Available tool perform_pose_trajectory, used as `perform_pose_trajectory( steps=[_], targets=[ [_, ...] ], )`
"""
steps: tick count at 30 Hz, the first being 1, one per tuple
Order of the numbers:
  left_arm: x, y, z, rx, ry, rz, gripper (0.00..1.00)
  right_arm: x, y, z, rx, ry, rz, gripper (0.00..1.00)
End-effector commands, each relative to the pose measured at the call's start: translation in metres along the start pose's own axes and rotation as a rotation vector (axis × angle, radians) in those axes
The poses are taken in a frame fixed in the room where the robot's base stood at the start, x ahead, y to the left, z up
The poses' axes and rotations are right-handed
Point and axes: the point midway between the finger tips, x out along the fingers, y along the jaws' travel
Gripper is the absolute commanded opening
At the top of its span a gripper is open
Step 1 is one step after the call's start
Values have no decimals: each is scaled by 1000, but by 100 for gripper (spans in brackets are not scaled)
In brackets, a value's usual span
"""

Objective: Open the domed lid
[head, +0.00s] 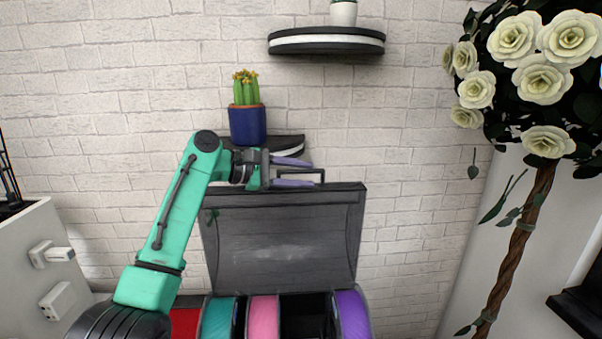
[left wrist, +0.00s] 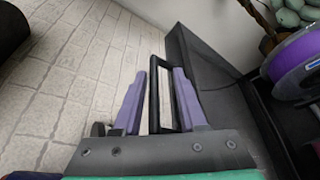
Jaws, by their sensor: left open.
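The dark grey lid (head: 283,245) stands raised, close to upright, at the back of its box in the head view. Its black handle (head: 322,175) sticks out at the top edge. My left gripper (head: 312,174) is at this handle, its purple fingers pointing right. In the left wrist view, the open left gripper (left wrist: 166,72) has one finger on each side of the handle (left wrist: 184,95), with a gap visible. The lid's dark face (left wrist: 215,95) lies to the right there. My right gripper is in neither view.
Inside the open box are teal (head: 219,318), pink (head: 264,316) and purple (head: 352,314) spools. A cactus in a blue pot (head: 247,126) stands on a small shelf behind my left gripper. A higher shelf (head: 327,42) and a rose tree (head: 528,215) are to the right.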

Motion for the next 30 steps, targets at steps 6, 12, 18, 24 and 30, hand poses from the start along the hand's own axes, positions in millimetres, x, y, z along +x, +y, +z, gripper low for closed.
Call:
perform_pose_trajectory(
  steps=[6, 12, 18, 24, 30],
  targets=[
    [0, 0, 1, 3, -2, 0, 45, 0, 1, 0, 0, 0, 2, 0],
    [-11, -1, -1, 5, -3, 3, 45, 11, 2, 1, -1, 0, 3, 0],
    [-64, -4, -5, 7, 1, 7, 45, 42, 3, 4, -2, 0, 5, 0],
    [-120, -2, -3, 4, 1, 5, 45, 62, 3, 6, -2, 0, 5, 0],
    [-145, 0, -1, 2, -2, 1, 45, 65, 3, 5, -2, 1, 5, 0]
  ],
)
